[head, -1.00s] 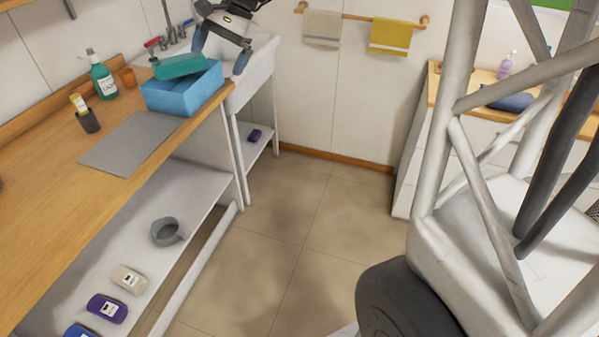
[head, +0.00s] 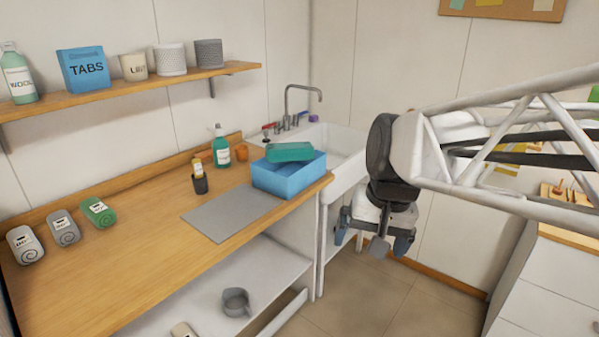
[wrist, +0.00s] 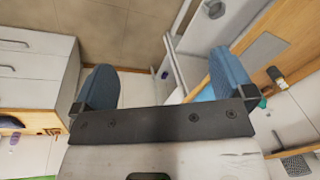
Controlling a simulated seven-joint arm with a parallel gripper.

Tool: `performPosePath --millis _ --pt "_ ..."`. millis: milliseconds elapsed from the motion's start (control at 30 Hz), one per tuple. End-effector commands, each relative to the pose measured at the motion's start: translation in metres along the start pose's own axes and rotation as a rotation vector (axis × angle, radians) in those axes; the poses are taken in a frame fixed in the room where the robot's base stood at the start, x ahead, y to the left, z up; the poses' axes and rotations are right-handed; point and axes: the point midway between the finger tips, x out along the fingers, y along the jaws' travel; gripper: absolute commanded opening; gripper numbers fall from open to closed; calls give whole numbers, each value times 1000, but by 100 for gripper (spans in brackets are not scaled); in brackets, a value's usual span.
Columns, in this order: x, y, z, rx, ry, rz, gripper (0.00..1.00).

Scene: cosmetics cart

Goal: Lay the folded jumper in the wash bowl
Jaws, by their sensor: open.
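A teal folded piece, which looks like the jumper (head: 289,151), lies at the top of the blue rectangular wash bowl (head: 283,181). It is tilted, with its upper part above the rim; how far its underside is inside is hidden. The bowl stands at the right end of the wooden counter, beside the sink. My gripper (head: 372,243) is open and empty, pointing down to the right of the bowl, in front of the sink. In the wrist view my gripper (wrist: 165,80) has its blue fingers wide apart over the floor, with nothing between them.
A grey mat (head: 236,215) lies left of the bowl. The white sink (head: 345,165) adjoins the counter. White cabinets (head: 555,285) stand at right. Floor below my gripper is clear.

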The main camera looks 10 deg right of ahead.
Motion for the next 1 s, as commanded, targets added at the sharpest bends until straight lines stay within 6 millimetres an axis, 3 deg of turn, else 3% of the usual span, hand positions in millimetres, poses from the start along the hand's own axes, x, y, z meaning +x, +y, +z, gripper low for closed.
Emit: performPosePath --millis 200,400,600,1000 --pt "13 21 46 -123 66 65 100" --pt "24 35 73 -205 105 109 100" --pt "28 41 82 -238 120 127 100" --pt "28 41 82 -239 120 127 100"
